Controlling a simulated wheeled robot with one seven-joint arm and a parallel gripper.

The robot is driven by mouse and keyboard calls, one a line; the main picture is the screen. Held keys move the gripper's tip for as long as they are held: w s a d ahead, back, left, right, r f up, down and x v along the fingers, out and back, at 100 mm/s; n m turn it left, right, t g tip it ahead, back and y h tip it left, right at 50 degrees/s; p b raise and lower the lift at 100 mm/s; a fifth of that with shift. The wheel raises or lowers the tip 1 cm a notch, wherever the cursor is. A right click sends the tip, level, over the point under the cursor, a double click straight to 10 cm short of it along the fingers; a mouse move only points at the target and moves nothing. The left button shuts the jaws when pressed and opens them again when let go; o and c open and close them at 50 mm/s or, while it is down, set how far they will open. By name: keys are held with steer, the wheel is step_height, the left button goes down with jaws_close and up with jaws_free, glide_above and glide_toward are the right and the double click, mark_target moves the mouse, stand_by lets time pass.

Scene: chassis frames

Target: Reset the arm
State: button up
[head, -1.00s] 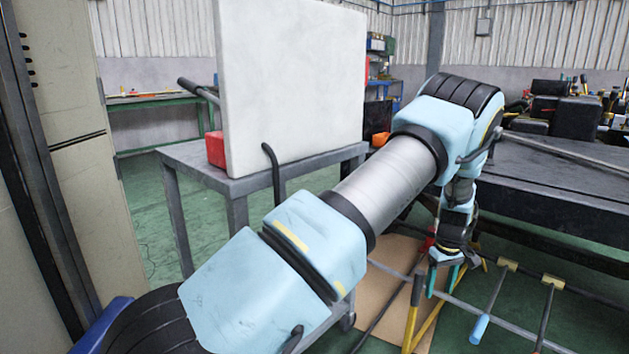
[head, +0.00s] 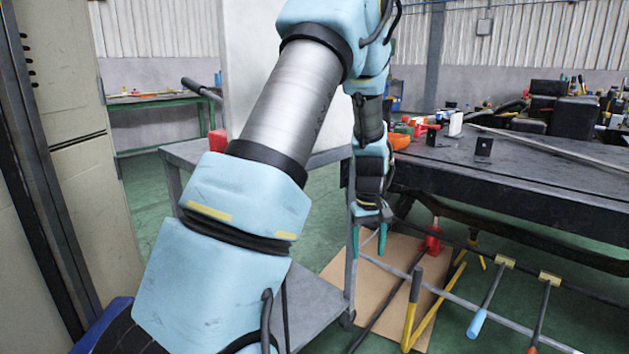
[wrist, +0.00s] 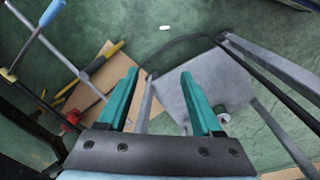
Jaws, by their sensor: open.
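My arm, light blue with a grey metal tube, rises across the middle of the head view and bends down at its far end. My gripper (head: 369,240) hangs fingers down beside the near left end of the dark workbench (head: 520,185), below its top. In the wrist view my gripper (wrist: 165,95) shows two teal fingers spread well apart. Nothing is between them. Below lie the green floor and the lower shelf (wrist: 215,85) of a grey table.
The grey table (head: 185,152) carries a large white panel (head: 238,75), partly hidden by my arm. Clamps with yellow, blue and red handles (head: 478,322) are near the bench's lower front. A brown board (head: 385,265) lies on the floor. A tall cabinet (head: 60,150) stands left.

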steer(key=s+a+r+m, duration=0.1)
steer(key=s+a+r, duration=0.2)
steer(key=s+a, duration=0.3)
steer(key=s+a+r+m+t, duration=0.1)
steer(key=s+a+r, duration=0.2)
steer(key=s+a, duration=0.3)
steer(key=s+a+r+m, duration=0.1)
steer(key=s+a+r, duration=0.25)
steer(key=a, duration=0.45)
step_height(320, 180, up, 24)
steer(key=p, duration=2.5)
steer(key=shift+f, duration=0.15)
